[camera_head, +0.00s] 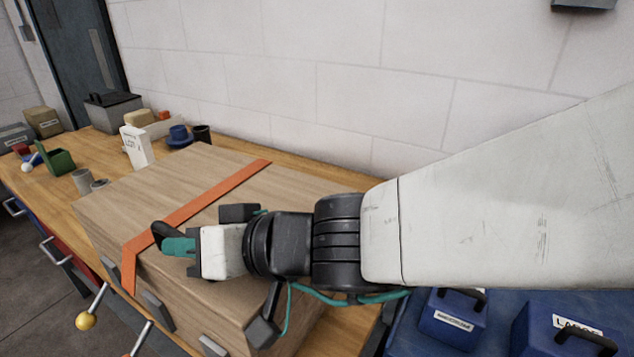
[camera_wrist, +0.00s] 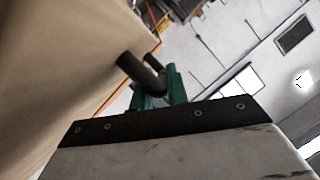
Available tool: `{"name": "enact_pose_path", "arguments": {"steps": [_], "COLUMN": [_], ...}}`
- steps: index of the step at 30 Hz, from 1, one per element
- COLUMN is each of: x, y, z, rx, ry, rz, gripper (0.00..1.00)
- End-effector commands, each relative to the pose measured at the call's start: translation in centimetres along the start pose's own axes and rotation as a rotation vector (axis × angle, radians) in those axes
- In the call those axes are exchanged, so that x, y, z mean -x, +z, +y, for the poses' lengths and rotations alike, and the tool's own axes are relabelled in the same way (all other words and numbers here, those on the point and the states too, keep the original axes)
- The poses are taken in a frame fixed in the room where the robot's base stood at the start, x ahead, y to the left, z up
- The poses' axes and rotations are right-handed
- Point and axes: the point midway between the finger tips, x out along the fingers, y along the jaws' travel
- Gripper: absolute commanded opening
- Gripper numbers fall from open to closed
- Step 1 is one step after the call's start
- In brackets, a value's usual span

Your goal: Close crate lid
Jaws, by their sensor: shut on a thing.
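The wooden crate (camera_head: 255,320) stands on the workbench in the head view. Its lid (camera_head: 215,190) lies over the top, looking flat, with an orange strap (camera_head: 205,195) across it; I cannot tell whether a small gap is left at the front edge. My gripper (camera_head: 172,244) is at the lid's front edge, its teal fingers shut on a black handle (camera_head: 160,232). In the wrist view the dark handle bar (camera_wrist: 140,72) shows between the teal fingers (camera_wrist: 158,98), with a tan wooden surface (camera_wrist: 60,60) on the left. My wrist hides part of the lid's right side.
Behind and left of the crate on the bench (camera_head: 105,148) are a white box (camera_head: 136,147), blue item (camera_head: 179,135), grey cup (camera_head: 82,180) and green holder (camera_head: 58,158). Blue cases (camera_head: 453,318) stand at lower right.

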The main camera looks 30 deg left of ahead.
Motion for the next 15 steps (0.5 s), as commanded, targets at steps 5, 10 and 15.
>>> {"name": "enact_pose_path", "arguments": {"steps": [5,10,15], "x": [-0.12,0.06,0.23], "y": [0.92,0.65,0.48], "z": [0.10,0.25,0.30], "rx": [-0.003,-0.004,-0.004], "ry": [0.000,0.003,0.004], "rz": [-0.017,-0.011,-0.008], "gripper": [0.36,0.36,0.36]}}
